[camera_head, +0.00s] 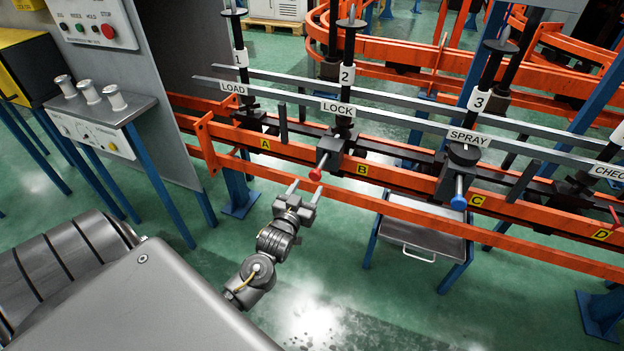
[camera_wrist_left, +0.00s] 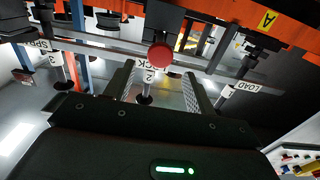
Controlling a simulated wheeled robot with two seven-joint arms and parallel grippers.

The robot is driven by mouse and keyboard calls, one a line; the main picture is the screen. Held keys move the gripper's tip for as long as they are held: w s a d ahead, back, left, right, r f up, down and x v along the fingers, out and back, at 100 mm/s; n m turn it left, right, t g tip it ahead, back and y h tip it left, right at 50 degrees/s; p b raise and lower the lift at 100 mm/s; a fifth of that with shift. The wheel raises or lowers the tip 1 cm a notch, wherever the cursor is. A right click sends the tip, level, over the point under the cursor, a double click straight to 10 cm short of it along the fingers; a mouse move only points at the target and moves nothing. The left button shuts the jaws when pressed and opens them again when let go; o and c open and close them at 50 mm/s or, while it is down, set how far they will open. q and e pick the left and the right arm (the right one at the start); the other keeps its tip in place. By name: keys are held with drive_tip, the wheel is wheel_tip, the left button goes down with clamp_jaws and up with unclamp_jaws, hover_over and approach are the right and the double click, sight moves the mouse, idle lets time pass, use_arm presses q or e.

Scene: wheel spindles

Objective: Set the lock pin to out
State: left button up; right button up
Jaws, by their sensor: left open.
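The lock pin's red knob (camera_head: 315,174) points out from a dark block (camera_head: 331,150) on the orange rail, below the LOCK sign (camera_head: 338,108) and left of the yellow B tag. My left gripper (camera_head: 304,190) is open and empty, just below and in front of the knob, with its fingers pointing toward the rail. The left wrist view is upside down. There the red knob (camera_wrist_left: 160,54) shows centred ahead of the two parted fingers (camera_wrist_left: 161,76), apart from them. How far the pin extends is hard to judge. My right gripper is not in view.
A blue-knobbed pin (camera_head: 459,201) sits under the SPRAY sign (camera_head: 468,137) to the right. The lower orange rail (camera_head: 400,213) runs close to my left gripper. A grey tray (camera_head: 424,238) stands below it. A small stand with spools (camera_head: 102,108) is at left.

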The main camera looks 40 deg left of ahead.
use_arm(q)
drive_tip(key=shift+v, duration=2.05)
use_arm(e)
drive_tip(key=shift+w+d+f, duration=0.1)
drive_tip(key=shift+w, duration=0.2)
